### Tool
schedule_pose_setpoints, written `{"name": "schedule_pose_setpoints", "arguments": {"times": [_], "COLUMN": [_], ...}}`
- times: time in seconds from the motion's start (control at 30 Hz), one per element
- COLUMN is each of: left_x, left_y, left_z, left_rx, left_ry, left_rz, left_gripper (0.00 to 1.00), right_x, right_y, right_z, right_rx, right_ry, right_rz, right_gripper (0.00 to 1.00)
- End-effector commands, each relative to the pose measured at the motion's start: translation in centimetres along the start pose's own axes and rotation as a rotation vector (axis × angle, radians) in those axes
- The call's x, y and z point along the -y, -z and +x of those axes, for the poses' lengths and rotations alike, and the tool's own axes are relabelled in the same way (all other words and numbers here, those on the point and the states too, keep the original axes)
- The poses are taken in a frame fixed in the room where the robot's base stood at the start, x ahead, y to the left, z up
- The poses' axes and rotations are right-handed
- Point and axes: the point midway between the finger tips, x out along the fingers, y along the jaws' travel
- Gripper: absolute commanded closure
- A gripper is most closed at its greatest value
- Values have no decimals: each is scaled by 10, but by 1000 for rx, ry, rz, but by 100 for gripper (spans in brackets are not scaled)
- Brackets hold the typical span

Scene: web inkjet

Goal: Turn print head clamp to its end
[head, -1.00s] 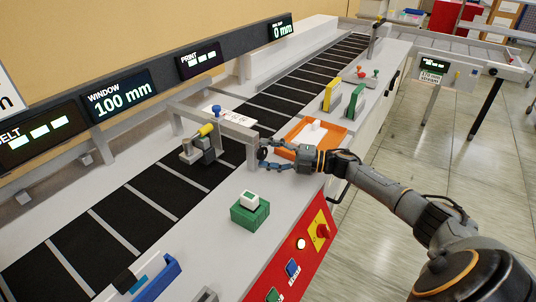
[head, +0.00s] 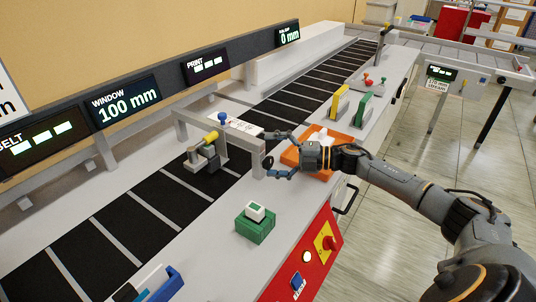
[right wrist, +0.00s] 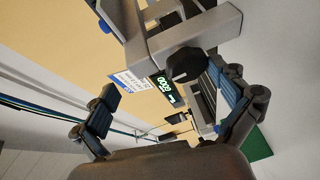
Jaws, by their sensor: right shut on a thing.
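A grey beam (head: 235,137) on posts spans the black belt. My left gripper is not in view.
An orange tray (head: 291,158) lies just behind my right gripper. A green block with a white top (head: 256,226) stands in front. Yellow (head: 340,102) and green (head: 364,111) pieces stand farther back. A red control panel (head: 313,253) is on the front side.

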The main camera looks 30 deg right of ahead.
Motion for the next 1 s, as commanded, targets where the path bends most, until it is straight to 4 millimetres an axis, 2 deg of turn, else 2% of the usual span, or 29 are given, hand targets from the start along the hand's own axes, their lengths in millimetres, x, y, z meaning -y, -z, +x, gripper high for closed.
{"name": "schedule_pose_setpoints", "arguments": {"times": [0.03,0.17,1.0], "left_x": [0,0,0], "left_y": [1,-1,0], "left_z": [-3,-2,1], "left_rx": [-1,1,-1], "left_ry": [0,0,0], "left_rz": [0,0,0], "left_gripper": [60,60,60], "right_x": [-14,-12,4], "right_y": [1,1,1], "right_z": [0,-6,-65], "right_rx": [-7,-6,0], "right_ry": [-18,-17,-5], "right_rz": [-6,-6,-1], "right_gripper": [31,38,38]}}
